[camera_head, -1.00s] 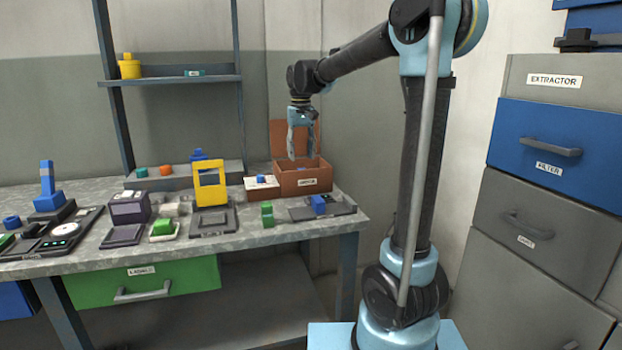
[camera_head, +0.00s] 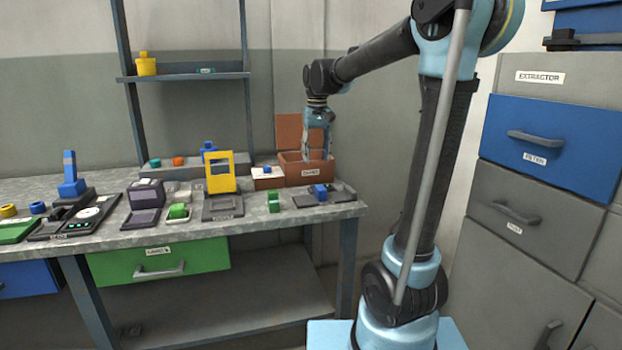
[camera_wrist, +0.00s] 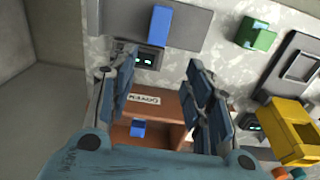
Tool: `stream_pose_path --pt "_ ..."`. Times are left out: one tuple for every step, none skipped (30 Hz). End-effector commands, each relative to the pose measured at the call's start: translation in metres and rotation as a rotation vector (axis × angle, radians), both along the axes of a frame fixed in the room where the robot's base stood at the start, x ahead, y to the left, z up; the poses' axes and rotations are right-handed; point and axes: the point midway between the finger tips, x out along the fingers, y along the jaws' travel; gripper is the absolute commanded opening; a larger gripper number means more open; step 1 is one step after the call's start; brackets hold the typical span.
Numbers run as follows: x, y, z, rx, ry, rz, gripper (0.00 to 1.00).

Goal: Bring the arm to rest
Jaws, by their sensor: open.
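My gripper (camera_head: 317,157) hangs pointing down at the open brown box (camera_head: 309,178) on the right rear of the bench. Its fingers are apart in the wrist view (camera_wrist: 163,90), with nothing between them. In the wrist view the brown box (camera_wrist: 165,106) lies below and between the fingers, and a small blue block (camera_wrist: 138,128) shows inside it. My arm reaches leftward from its column. In the head view the fingertips overlap the box opening; I cannot tell their exact height above it.
The box's raised lid (camera_head: 290,131) stands behind it. A white-topped box (camera_head: 268,180), a yellow frame (camera_head: 220,172), a green block (camera_head: 273,203) and a blue block on a dark plate (camera_head: 320,192) are nearby. Drawer cabinets (camera_head: 545,200) stand at the right. A shelf (camera_head: 185,77) is above the bench.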

Motion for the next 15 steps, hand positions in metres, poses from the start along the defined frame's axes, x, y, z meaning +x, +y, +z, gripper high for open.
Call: stream_pose_path --pt "-0.007 -0.007 -0.001 0.001 -0.003 -0.006 0.46" --pt "-0.011 -0.011 -0.002 0.001 -0.005 -0.009 0.46" --pt "-0.016 -0.016 -0.004 0.002 -0.009 -0.014 0.46" --pt "-0.021 -0.021 -0.005 0.003 -0.010 -0.018 0.46" --pt "-0.026 -0.025 -0.006 0.004 -0.013 -0.022 0.46" --pt "-0.034 -0.032 -0.009 0.005 -0.017 -0.027 0.46" --pt "-0.040 -0.038 -0.011 0.006 -0.021 -0.032 0.46" --pt "-0.047 -0.044 -0.013 0.007 -0.025 -0.037 0.46" --pt "-0.057 -0.051 -0.017 0.009 -0.031 -0.044 0.46" --pt "-0.064 -0.057 -0.020 0.009 -0.035 -0.049 0.46" --pt "-0.071 -0.063 -0.023 0.010 -0.039 -0.054 0.46" --pt "-0.081 -0.070 -0.027 0.011 -0.043 -0.061 0.46" --pt "-0.088 -0.075 -0.031 0.011 -0.047 -0.066 0.46" --pt "-0.095 -0.080 -0.034 0.012 -0.051 -0.071 0.46" --pt "-0.105 -0.087 -0.039 0.013 -0.057 -0.079 0.46"
